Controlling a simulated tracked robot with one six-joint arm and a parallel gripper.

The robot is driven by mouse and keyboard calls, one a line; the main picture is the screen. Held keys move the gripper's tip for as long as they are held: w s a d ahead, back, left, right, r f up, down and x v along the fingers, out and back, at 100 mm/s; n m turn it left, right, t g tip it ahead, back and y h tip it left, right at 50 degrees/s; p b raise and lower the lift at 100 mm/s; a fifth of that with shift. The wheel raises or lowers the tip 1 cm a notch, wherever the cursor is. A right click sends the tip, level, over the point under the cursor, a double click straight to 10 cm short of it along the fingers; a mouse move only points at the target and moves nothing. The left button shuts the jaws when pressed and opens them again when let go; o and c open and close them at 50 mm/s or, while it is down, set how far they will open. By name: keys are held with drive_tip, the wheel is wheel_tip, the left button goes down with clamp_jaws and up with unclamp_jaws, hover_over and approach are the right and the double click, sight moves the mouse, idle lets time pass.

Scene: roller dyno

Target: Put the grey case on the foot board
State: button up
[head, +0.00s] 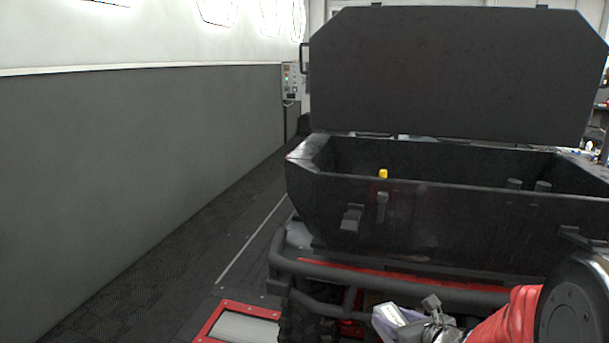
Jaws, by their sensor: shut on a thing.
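My gripper (432,318) is low in the head view, right of centre, in front of the vehicle's rear bumper. It is shut on a pale grey, boxy thing that looks like the grey case (389,320). The case is tilted, and its lower part is cut off by the picture's bottom edge. My gripper and arm hide part of it. I cannot make out the foot board.
A black cargo box (420,218) on the vehicle stands with its lid (450,75) up; a yellow thing (383,174) shows in it. A black tubular bumper (400,288) runs below. A red-framed roller (240,325) is at lower left. A grey wall (140,170) bounds the left floor.

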drive_tip(key=shift+s, duration=0.1)
drive_tip(key=s+a+f, duration=0.2)
drive_tip(key=a+f, duration=0.4)
drive_tip(key=f, duration=0.1)
drive_tip(key=shift+a, duration=0.25)
drive_tip(key=shift+w+d+f, duration=0.1)
drive_tip(key=shift+d, duration=0.05)
